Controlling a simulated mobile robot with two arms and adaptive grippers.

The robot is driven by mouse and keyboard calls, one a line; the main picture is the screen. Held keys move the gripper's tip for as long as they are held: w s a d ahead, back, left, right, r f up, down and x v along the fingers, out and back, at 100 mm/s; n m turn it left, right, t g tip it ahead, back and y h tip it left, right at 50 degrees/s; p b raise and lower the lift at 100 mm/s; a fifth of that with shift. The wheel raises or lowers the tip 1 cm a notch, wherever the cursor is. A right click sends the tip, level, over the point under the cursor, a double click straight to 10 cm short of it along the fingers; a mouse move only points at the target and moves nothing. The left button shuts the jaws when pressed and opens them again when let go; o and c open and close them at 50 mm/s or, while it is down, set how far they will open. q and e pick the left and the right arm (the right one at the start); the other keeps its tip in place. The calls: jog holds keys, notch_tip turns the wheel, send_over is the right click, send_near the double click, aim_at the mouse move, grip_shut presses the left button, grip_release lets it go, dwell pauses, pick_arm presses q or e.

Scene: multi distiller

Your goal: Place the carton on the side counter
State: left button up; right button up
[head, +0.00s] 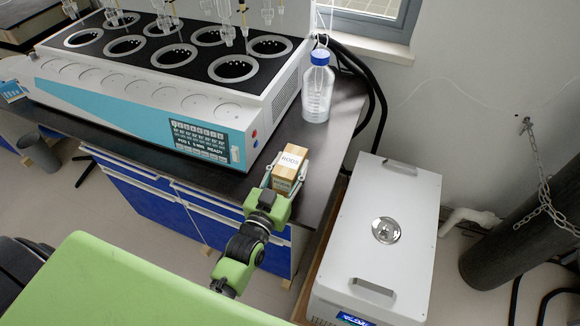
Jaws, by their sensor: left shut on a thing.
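The carton (291,163) is a small tan box with a white label that reads like "RODS". My left gripper (285,177) is shut on the carton, with one finger on each side of it. The carton is upright, at the front edge of the dark counter (335,140), to the right of the distiller. I cannot tell whether its base touches the counter top. My right gripper is not in view.
The white and blue multi distiller (160,85) fills the counter to the left. A clear bottle with a blue cap (317,90) stands behind the carton. A white box unit with handles (385,230) is at the right, below the counter. A dark cylinder with a chain (520,235) stands far right.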

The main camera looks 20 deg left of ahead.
pick_arm(q)
jog(key=shift+s, duration=0.1)
jog(key=o, duration=1.3)
jog(key=shift+f, duration=0.1)
